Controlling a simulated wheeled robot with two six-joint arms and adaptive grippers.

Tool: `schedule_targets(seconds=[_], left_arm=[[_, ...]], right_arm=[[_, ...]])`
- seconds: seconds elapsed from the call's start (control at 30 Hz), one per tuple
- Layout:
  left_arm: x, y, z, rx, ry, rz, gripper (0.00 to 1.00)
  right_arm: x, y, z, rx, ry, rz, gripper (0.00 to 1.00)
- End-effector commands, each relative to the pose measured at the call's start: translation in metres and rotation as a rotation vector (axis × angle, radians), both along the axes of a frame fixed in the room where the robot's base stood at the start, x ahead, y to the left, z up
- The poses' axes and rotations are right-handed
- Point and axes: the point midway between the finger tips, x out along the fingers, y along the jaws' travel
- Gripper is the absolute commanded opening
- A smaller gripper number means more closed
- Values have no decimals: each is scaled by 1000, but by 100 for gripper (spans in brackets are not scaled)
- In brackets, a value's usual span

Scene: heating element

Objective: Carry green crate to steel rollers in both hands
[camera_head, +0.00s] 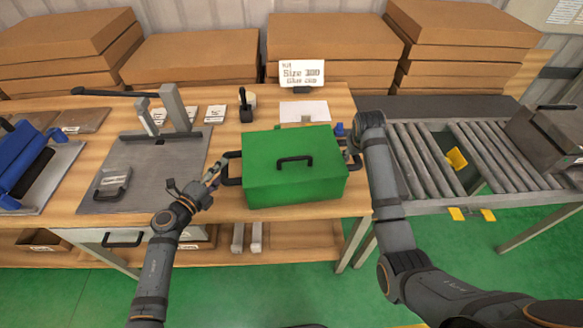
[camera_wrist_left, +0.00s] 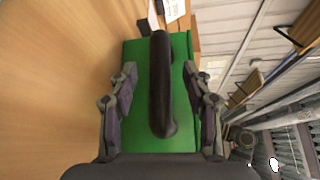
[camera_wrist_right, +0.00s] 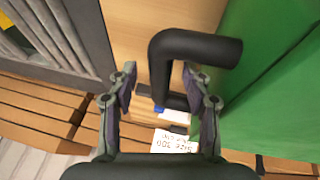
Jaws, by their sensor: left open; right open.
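The green crate (camera_head: 295,180) stands closed on the wooden table, with a black handle on its lid and a black handle at each side. My left gripper (camera_head: 213,175) is open at the crate's left side handle (camera_head: 232,168). In the left wrist view that handle (camera_wrist_left: 162,85) lies between the spread fingers (camera_wrist_left: 160,95), not clamped. My right gripper (camera_head: 352,150) is at the right side handle, partly hidden by its own arm. In the right wrist view its open fingers (camera_wrist_right: 160,100) have the black handle (camera_wrist_right: 185,50) between them. The steel rollers (camera_head: 455,155) are to the right.
A yellow piece (camera_head: 456,159) shows among the rollers, and a dark grey box (camera_head: 550,135) sits at their right end. A sign (camera_head: 302,73) and a black-handled tool (camera_head: 246,108) stand behind the crate. A grey metal fixture (camera_head: 165,145) is to the left. Cardboard boxes (camera_head: 335,45) line the back.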

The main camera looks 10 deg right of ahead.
Motion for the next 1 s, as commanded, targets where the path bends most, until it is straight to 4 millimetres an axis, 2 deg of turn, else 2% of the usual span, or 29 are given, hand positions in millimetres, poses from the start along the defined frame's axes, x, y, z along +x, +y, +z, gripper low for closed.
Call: schedule_targets(seconds=[0.2, 0.53, 0.87, 0.9, 1.0], left_arm=[[16, -10, -2, 1, 1, 1, 50], [18, -11, -3, 1, 0, 0, 48], [17, -11, -3, 1, 0, 0, 3], [17, -11, -3, 1, 0, 0, 0], [17, -11, -3, 1, 0, 0, 0]], right_arm=[[8, -3, -16, 0, -1, 0, 50], [9, -4, -19, 0, -1, 0, 48], [8, -4, -19, 0, -1, 0, 3], [8, -4, -19, 0, -1, 0, 0], [8, -4, -19, 0, -1, 0, 0]])
